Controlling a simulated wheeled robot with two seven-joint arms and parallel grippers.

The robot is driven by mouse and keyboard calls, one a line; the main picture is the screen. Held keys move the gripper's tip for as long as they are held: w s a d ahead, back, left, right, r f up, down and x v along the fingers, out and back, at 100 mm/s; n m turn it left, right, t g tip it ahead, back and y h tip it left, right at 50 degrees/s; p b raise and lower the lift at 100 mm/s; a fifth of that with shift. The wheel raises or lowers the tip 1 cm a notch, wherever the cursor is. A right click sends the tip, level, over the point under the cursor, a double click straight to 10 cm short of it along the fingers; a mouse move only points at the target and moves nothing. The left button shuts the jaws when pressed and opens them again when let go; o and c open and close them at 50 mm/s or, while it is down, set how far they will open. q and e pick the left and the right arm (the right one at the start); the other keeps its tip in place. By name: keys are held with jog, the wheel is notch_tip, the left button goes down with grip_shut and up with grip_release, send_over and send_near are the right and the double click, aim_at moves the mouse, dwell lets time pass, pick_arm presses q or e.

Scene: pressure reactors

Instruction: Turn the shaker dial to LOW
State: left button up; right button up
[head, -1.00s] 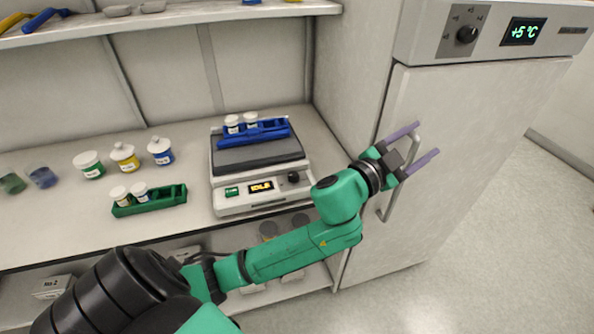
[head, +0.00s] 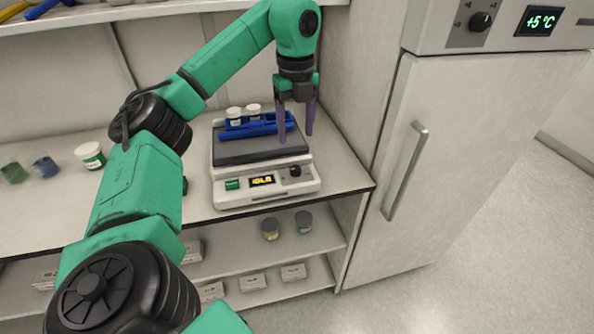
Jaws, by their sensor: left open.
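The shaker (head: 221,193) stands on the bench, a pale box with a dark top plate. Its front panel has a green button (head: 232,184), a lit orange display (head: 262,180) and a black dial (head: 295,171) at the right. The dial's pointer and labels are too small to read. A blue rack (head: 258,130) with two white-capped bottles sits on the plate. My left gripper (head: 296,138) is open and empty, pointing down above the right side of the shaker, behind the dial in the picture. My right gripper is not in view.
A fridge (head: 440,150) with a vertical handle (head: 405,172) and a +5 °C display stands right of the bench. A green-labelled bottle (head: 90,155) and two beakers are at the left. My left arm hides part of the bench.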

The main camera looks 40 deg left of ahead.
aim_at(296, 169)
pick_arm(q)
notch_tip(296, 169, down, 11)
jog(key=shift+r, duration=0.1)
jog(key=shift+c, duration=0.4)
grip_shut()
